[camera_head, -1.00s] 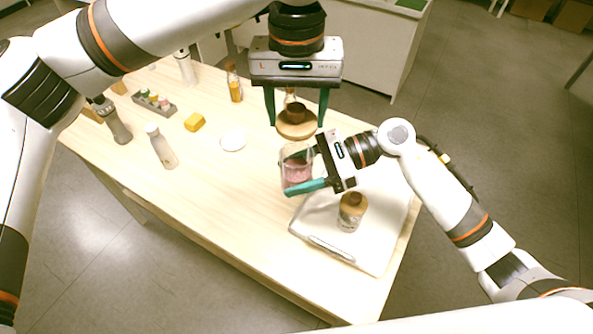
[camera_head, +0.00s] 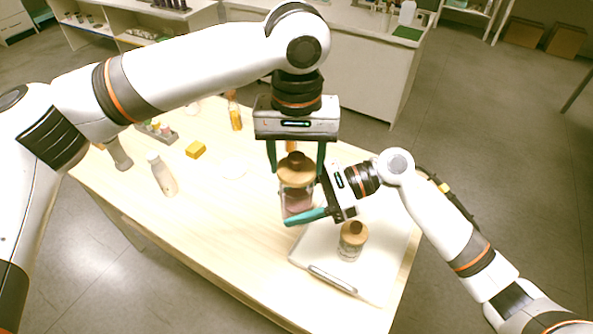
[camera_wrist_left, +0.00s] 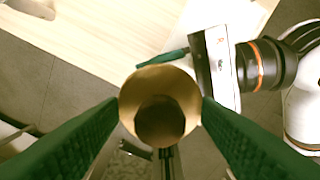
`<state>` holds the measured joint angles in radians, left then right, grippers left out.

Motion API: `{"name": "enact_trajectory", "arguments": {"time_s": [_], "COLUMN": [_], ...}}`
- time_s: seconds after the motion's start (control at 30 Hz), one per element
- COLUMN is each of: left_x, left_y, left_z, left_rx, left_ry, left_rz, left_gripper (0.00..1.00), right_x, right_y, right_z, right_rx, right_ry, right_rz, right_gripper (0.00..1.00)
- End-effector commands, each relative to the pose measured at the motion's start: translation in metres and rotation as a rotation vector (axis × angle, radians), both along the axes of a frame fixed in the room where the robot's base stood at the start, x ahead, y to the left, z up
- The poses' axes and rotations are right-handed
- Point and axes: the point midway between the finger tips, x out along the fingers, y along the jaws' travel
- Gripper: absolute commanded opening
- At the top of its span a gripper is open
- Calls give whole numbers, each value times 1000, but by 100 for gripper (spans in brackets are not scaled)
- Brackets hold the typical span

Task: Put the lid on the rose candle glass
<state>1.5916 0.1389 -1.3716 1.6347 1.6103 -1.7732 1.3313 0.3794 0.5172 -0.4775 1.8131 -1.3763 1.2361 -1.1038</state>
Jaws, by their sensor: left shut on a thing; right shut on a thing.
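The lid (camera_head: 296,178), a round wooden disc with a darker knob on top, is between the fingers of my left gripper (camera_head: 297,176), which is shut on it. It also shows in the left wrist view (camera_wrist_left: 160,82), with its knob (camera_wrist_left: 160,122) toward the camera. The rose candle glass (camera_head: 297,202), clear with pink wax, is directly below the lid. My right gripper (camera_head: 306,203) is shut on the glass from the right and holds it above the table. The lid is at the glass's mouth; I cannot tell whether it touches the rim.
A wooden-lidded jar (camera_head: 352,242) and a slim pale tool (camera_head: 332,279) are on the white tray (camera_head: 378,268) at the right. The table's front middle is clear.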

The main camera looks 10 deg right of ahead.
Motion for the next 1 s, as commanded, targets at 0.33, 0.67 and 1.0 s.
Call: {"name": "enact_trajectory", "arguments": {"time_s": [0.33, 0.67, 1.0], "left_x": [0, 0, 0], "left_y": [0, 0, 0], "left_z": [-4, -18, -18], "left_rx": [0, 0, 0], "left_ry": [1, 0, 0], "left_rz": [0, 1, 1], "left_gripper": [35, 35, 35], "right_x": [0, 0, 0], "right_y": [0, 0, 0], "right_z": [1, 1, 1], "right_rx": [1, 1, 1], "right_ry": [-1, -1, -1], "right_rz": [0, 0, 0], "right_gripper": [14, 14, 14]}}
